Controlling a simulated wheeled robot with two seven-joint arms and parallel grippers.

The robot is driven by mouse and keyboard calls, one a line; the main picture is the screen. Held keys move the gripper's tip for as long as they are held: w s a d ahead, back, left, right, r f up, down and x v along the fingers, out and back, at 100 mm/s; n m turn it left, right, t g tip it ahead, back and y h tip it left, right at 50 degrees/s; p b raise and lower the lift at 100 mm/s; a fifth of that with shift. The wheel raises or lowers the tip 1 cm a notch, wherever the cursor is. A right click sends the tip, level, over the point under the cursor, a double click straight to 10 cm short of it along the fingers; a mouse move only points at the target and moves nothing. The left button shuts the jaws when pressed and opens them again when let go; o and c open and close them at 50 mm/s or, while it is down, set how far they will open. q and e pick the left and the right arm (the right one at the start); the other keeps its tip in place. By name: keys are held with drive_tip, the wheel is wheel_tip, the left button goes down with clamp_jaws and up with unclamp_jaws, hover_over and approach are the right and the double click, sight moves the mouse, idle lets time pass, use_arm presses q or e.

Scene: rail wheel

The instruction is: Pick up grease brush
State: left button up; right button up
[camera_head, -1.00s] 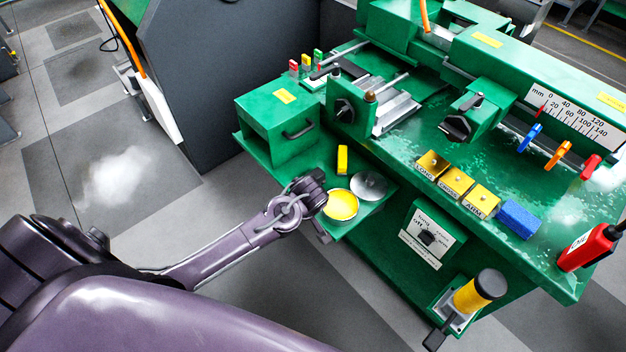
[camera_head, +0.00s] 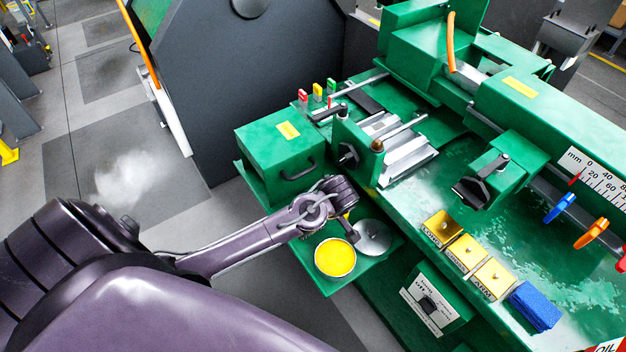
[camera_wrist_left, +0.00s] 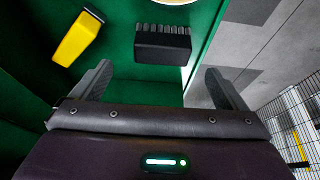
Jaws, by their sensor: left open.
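A black block with a row of bristles on its far side (camera_wrist_left: 163,44), which looks like the grease brush, lies on the green shelf (camera_wrist_left: 150,88) in the left wrist view. My left gripper (camera_wrist_left: 162,82) is open and empty. Its two fingers are apart on either side of the view, with the black block ahead between them. In the head view, my left gripper (camera_head: 350,226) hangs over the shelf behind the grease tin (camera_head: 335,257) and hides the brush. My right gripper is not in view.
A yellow piece with a black end (camera_wrist_left: 78,38) lies left of the brush in the wrist view. A round grey lid (camera_head: 373,238) lies right of the tin. A green box with a handle (camera_head: 275,160) stands behind, and the green machine bed (camera_head: 430,205) rises to the right.

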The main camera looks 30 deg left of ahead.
use_arm(q)
drive_tip(key=x, duration=0.1)
drive_tip(key=p+x, duration=0.1)
drive_tip(key=x, duration=0.1)
drive_tip(key=shift+s+a, duration=0.15)
drive_tip(key=shift+s, duration=0.15)
drive_tip(key=x, duration=0.2)
drive_tip(key=shift+w+f, duration=0.2)
drive_tip(key=shift+f, duration=0.1)
drive_tip(key=c, duration=1.1)
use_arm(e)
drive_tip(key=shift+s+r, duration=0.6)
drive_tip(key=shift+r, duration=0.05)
use_arm(q)
drive_tip(key=shift+r, duration=0.1)
wheel_tip(320, 180, up, 18)
drive_tip(key=shift+f+b, duration=0.1)
drive_tip(key=shift+b, duration=0.5)
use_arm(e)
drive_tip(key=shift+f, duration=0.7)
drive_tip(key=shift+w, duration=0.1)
